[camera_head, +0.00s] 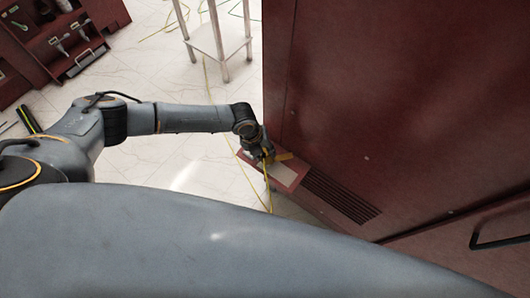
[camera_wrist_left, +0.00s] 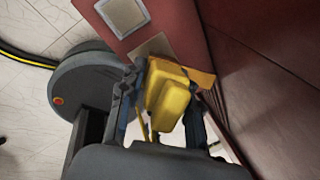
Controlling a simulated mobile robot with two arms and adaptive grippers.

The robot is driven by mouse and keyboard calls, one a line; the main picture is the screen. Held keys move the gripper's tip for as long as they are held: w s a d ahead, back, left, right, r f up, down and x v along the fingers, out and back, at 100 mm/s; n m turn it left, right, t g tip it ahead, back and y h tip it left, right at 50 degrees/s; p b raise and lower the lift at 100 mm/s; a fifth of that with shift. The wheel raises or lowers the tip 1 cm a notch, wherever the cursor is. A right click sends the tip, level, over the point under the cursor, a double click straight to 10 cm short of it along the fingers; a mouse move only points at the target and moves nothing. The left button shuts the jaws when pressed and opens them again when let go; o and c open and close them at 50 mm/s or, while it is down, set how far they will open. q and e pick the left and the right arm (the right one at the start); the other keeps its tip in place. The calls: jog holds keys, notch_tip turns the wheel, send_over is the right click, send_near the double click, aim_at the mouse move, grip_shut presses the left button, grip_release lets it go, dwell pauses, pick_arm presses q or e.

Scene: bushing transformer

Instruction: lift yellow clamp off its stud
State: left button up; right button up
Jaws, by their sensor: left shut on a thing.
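The yellow clamp (camera_wrist_left: 168,98) sits between the fingers of my left gripper (camera_wrist_left: 160,105) in the left wrist view, close to the dark red cabinet. My left gripper is shut on it. In the head view my left gripper (camera_head: 262,153) is small, low beside the cabinet's left edge, and only a bit of yellow shows at it. The stud is hidden, so I cannot tell whether the clamp still touches it. My right gripper is not in view.
The large dark red cabinet (camera_head: 390,90) fills the right side, with a vent grille (camera_head: 341,199) and a black handle (camera_head: 500,232). A red box (camera_head: 284,174) projects near my gripper. A yellow cable (camera_head: 233,150) runs on the floor. A white stand (camera_head: 218,38) and a red tool rack (camera_head: 65,35) stand behind.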

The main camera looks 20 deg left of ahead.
pick_arm(q)
jog(key=shift+w+r, duration=0.1)
jog(key=shift+r, duration=0.35)
jog(key=s+d+r+p, duration=0.1)
jog(key=s+r+p, duration=0.2)
jog(key=s+r, duration=0.4)
jog(key=s+d+r+p, duration=0.2)
jog(key=s+r, duration=0.5)
jog(key=r, duration=0.4)
jog(key=shift+r+p, duration=0.35)
jog(key=shift+p, duration=0.45)
